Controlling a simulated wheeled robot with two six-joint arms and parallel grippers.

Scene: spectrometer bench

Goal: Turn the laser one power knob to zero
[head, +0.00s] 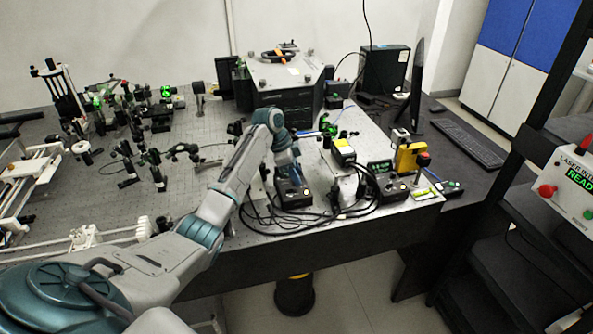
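My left arm reaches in from the lower left, and its gripper (292,180) points down at a small black control box (296,200) near the bench's front edge. The gripper covers the upper part of this box, so its knob is hidden. I cannot tell whether the fingers touch it or whether they are open or shut. A second black control box (391,187) with a green-lit display stands to the right. No readable label shows which box belongs to laser one. My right gripper is out of view.
Black cables (310,222) loop around the near control box. A yellow-and-black device (408,156) stands at the right. Dense optics (150,155) fill the bench's left side. A keyboard (466,142) lies on the right desk. A laser interlock box (569,186) is at far right.

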